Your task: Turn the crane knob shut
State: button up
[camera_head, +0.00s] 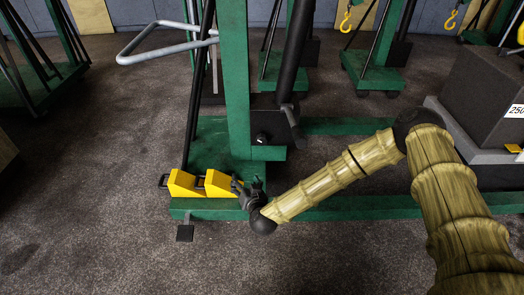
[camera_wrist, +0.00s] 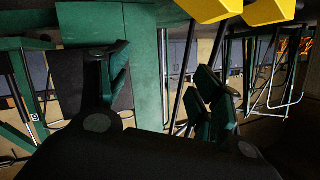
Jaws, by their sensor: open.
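The green crane (camera_head: 235,80) stands upright in the middle of the head view. A small round dark part (camera_head: 262,138), possibly the knob, sits low on its post beside the black ram's foot. My gripper (camera_head: 246,184) is low at the crane's base, below that part and at the right end of the yellow blocks. In the wrist view my gripper (camera_wrist: 165,82) has its two fingers spread, with a green post behind the gap. Nothing shows between the fingers. I cannot make out the knob in the wrist view.
Two yellow wedge blocks (camera_head: 218,184) lie on the crane's green base (camera_head: 212,140), close to my gripper. A grey handle (camera_head: 150,45) sticks out to the left. A dark weight block (camera_head: 485,95) stands at the right. The floor at front left is clear.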

aim_at(262, 143)
jog(key=w+d+m+t+h+b, duration=0.1)
jog(key=w+d+b, duration=0.1)
jog(key=w+b, duration=0.2)
jog(key=w+d+m+t+h+b, duration=0.1)
jog(key=w+b, duration=0.3)
jog(key=w, duration=0.6)
jog(key=w+d+m+t+h+b, duration=0.1)
jog(key=w+d+t+h+b, duration=0.1)
jog(key=w, duration=0.6)
jog(key=shift+d+r+h+b, duration=0.35)
jog(key=shift+d+b, duration=0.25)
jog(key=shift+b, duration=0.8)
jog(key=shift+w+r+b, duration=0.15)
jog(key=shift+w+b, duration=0.15)
jog(key=shift+w, duration=0.6)
jog(key=c, duration=1.1)
